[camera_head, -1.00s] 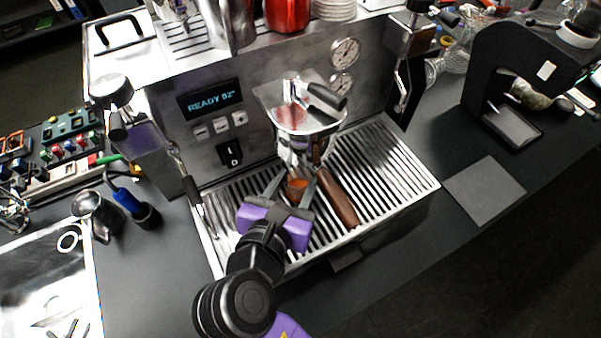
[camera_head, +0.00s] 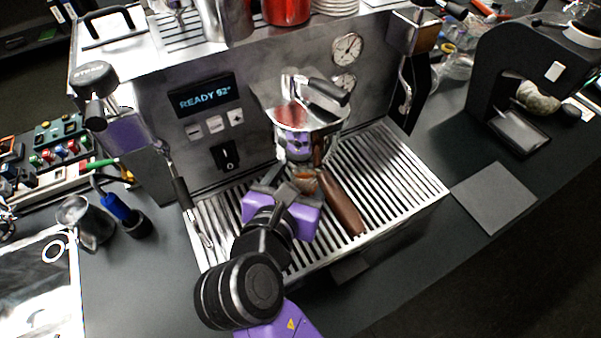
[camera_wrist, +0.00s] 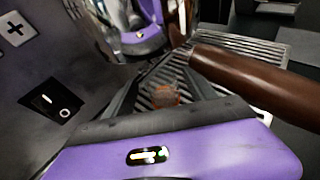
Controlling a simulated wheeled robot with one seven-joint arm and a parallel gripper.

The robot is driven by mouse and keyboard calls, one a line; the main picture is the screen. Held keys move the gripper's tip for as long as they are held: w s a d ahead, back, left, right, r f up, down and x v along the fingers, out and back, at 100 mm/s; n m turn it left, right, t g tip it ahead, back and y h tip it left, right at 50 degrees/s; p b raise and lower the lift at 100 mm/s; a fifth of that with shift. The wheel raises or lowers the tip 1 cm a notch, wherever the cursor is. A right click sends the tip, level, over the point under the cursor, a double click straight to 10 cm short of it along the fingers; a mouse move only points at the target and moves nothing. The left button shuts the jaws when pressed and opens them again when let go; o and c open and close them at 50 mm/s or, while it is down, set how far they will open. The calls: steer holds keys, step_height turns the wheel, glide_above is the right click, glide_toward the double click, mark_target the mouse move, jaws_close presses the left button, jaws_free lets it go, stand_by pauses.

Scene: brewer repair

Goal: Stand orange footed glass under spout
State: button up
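The small orange footed glass (camera_head: 306,182) is low over the slatted drip tray (camera_head: 385,165), just below the brewer's spouted holder (camera_head: 304,150). It appears upright, but its foot is hidden. My gripper (camera_head: 294,178) reaches in from the front with its fingers spread either side of the glass. In the wrist view the glass (camera_wrist: 165,95) shows between the two grey fingers (camera_wrist: 165,85), with tray slats visible beside it. The fingers look open and apart from the glass. The exact offset between glass and spout cannot be told.
A brown handle (camera_head: 341,205) juts forward just right of my gripper. A steam wand (camera_head: 190,205) hangs at left. A steel pitcher (camera_head: 85,222) stands on the counter at left. A grey mat (camera_head: 493,197) lies right of the brewer, with free counter around it.

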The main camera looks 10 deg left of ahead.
steer(key=shift+r, duration=0.1)
steer(key=v, duration=1.2)
steer(key=shift+r, duration=0.1)
stand_by(0.3)
